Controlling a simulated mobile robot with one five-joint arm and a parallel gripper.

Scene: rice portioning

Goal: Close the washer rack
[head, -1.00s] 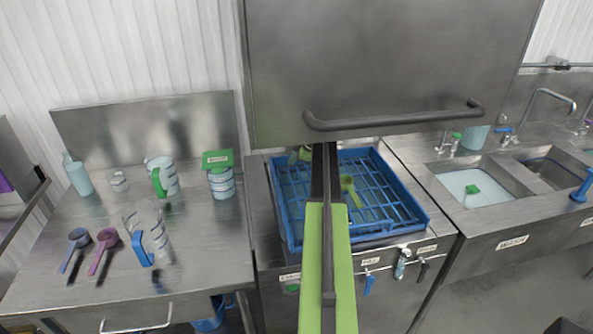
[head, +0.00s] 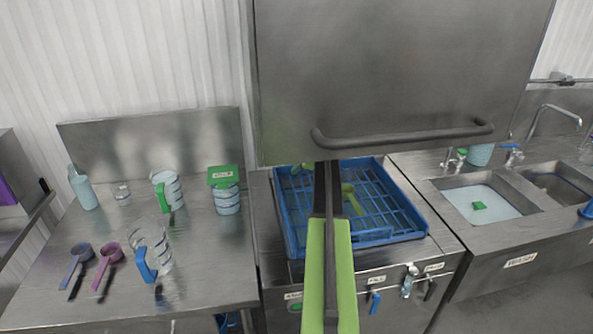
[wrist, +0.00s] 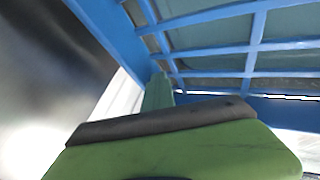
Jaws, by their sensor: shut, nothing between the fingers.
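The blue washer rack (head: 418,228) lies flat on the steel machine, under a raised steel hood (head: 400,75) with a dark bar handle (head: 405,138). A yellow-green scoop (head: 351,194) lies inside the rack. My green and dark arm reaches across the rack in the head view and hides part of it. My gripper (wrist: 158,92) shows in the wrist view as a narrow green tip, shut and empty. It is close beside the blue bars of the rack (wrist: 205,17); I cannot tell whether they touch.
The left counter (head: 205,285) holds measuring jugs, a bottle, a green-topped container (head: 225,190), and blue and purple scoops. Sinks (head: 480,202) are at the right. Taps and small knobs line the machine's front edge.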

